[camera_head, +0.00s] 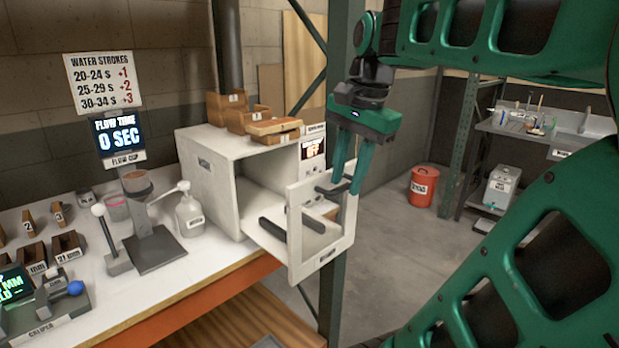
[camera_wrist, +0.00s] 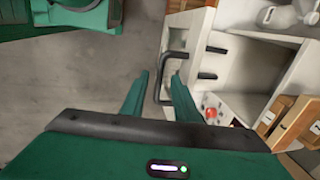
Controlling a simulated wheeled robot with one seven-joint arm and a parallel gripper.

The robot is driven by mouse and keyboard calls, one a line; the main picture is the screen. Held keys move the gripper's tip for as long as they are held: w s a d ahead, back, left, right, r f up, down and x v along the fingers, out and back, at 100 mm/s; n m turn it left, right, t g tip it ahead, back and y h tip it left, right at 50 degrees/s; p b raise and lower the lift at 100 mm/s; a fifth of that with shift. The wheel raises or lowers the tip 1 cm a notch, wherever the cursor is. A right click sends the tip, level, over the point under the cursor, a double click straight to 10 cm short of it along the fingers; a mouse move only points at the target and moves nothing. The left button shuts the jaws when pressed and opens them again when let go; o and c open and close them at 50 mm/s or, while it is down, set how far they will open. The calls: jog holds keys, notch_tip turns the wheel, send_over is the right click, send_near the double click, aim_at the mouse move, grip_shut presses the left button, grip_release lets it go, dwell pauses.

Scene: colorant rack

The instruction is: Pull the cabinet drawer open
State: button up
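The white cabinet (camera_head: 210,170) stands on the bench in the head view. Its drawer (camera_head: 343,240) is out from the box, with a frame-like front and a gap behind it. The black drawer handle (camera_head: 331,187) is on the front's outer side; it also shows in the wrist view (camera_wrist: 162,62) as a bracket-shaped bar. My gripper (camera_head: 346,187) points down at the handle. In the wrist view its green fingers (camera_wrist: 161,75) are apart, one on each side of the handle bar, with visible gaps. Contact with the handle cannot be told.
Wooden boxes (camera_head: 247,115) sit on top of the cabinet. A pump bottle (camera_head: 189,212) and a flow cup stand (camera_head: 150,235) are left of it. A green post (camera_head: 334,290) rises near the drawer. The floor (camera_head: 400,250) to the right is open.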

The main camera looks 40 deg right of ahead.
notch_tip(320, 180, up, 11)
jog(key=s, duration=0.1)
jog(key=shift+s+f, duration=0.2)
jog(key=shift+s, duration=0.2)
jog(key=shift+d, duration=0.1)
dwell(0.4)
